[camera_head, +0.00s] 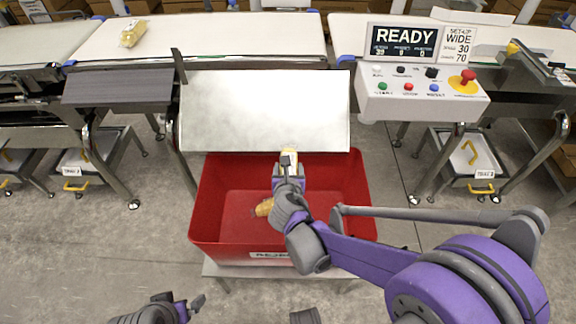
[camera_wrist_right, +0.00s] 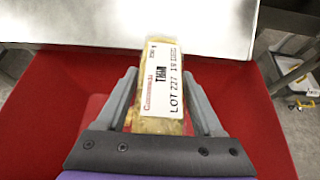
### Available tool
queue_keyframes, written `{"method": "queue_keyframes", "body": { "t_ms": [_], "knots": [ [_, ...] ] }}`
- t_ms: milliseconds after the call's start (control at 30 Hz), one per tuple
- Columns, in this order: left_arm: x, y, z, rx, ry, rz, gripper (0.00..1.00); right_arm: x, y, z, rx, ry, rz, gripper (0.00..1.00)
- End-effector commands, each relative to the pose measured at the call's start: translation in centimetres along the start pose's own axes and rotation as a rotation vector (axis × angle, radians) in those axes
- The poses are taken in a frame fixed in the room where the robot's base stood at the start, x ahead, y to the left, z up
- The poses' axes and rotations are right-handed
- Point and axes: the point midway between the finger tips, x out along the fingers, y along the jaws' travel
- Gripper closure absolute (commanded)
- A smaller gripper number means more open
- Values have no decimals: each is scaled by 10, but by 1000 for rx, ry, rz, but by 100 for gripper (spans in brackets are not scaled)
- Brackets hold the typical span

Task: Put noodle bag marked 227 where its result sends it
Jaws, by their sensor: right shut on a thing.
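The bag also shows pale at the fingertips in the head view (camera_head: 289,156). It is held above the far part of the red bin (camera_head: 210,205), near the lower edge of the white sloping plate (camera_head: 265,110). The bin's front label is partly readable and seems to begin with RE. An orange-yellow bag (camera_head: 264,207) lies in the bin. My left gripper (camera_head: 182,302) is empty at the bottom edge, its fingers apart.
A control box (camera_head: 420,95) with buttons and a red stop knob stands right of the plate. Its screen (camera_head: 404,42) reads READY. A yellow bag (camera_head: 133,33) lies on the left belt (camera_head: 220,35). Trays with yellow handles (camera_head: 90,160) (camera_head: 470,155) stand under the belts.

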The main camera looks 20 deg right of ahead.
Motion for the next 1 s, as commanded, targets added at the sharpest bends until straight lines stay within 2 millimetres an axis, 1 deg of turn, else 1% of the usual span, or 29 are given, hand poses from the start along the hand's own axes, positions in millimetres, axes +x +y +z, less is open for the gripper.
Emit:
{"method": "queue_keyframes", "body": {
  "t_ms": [33, 200, 300, 533, 567, 600, 667, 700, 733, 1000],
  "knots": [
    [9, 0, 3, 0, -3, 0, 1, 6, 0, -10, -1, 1, 0, 100],
    [22, 0, 6, 0, -7, 0, 1, 14, 0, -24, -1, 1, 1, 100],
    [24, 0, 7, 0, -8, 0, 1, 15, 0, -27, 0, 0, 1, 100],
    [23, 0, 6, 0, -7, 0, 1, 14, 0, -26, 0, 0, 0, 100],
    [23, 0, 6, 0, -7, 0, 1, 14, 0, -26, 0, 0, 0, 28],
    [23, 0, 6, 0, -7, 0, 1, 14, 0, -26, 0, 0, 0, 20],
    [23, 0, 6, 0, -7, 0, 1, 14, 0, -26, 0, 0, 0, 10],
    [23, 0, 6, 0, -7, 0, 1, 14, 0, -26, 0, 0, 0, 2],
    [23, 0, 6, 0, -7, 0, 1, 14, 0, -26, 0, 0, 0, 0],
    [22, 0, 6, 0, -7, 0, 1, 12, 0, -27, 0, 0, 0, 0]
  ]
}}
